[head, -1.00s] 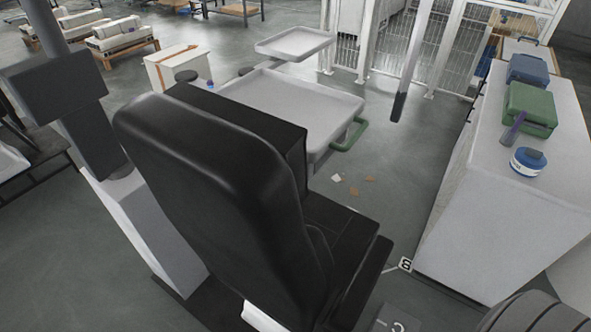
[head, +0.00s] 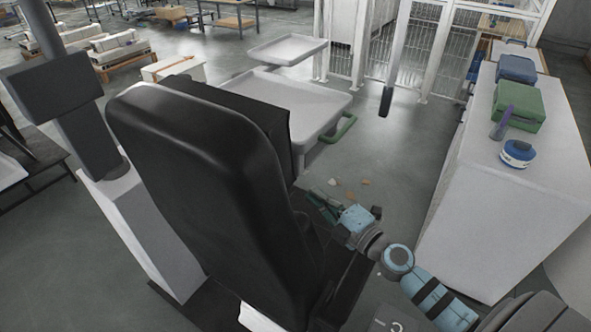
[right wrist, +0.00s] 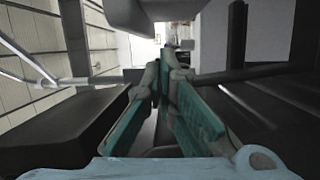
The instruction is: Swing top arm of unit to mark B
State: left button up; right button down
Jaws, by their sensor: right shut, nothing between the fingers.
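A black padded chair (head: 190,190) fills the middle of the head view. Beyond it, a large grey tray (head: 320,95) with a green handle (head: 340,128) sits below a smaller raised tray (head: 290,47). A pale bar with a dark end (head: 387,102) hangs from above; I cannot tell which part is the unit's top arm. My right gripper (head: 325,207) is low, right of the chair, below and apart from the green handle. Its teal-padded fingers (right wrist: 164,78) are shut and empty. A floor mark C (head: 396,326) shows; mark B does not show now. My left gripper is out of view.
A grey column (head: 130,215) stands left of the chair.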

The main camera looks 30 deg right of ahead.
jog(key=shift+n+g+y, duration=0.3)
jog(key=shift+n+y, duration=0.1)
jog(key=shift+n, duration=0.3)
jog(key=w, duration=0.4)
jog(key=w+b, duration=0.1)
jog(key=w, duration=0.7)
jog(key=shift+f, duration=0.3)
jog(key=shift+a, duration=0.1)
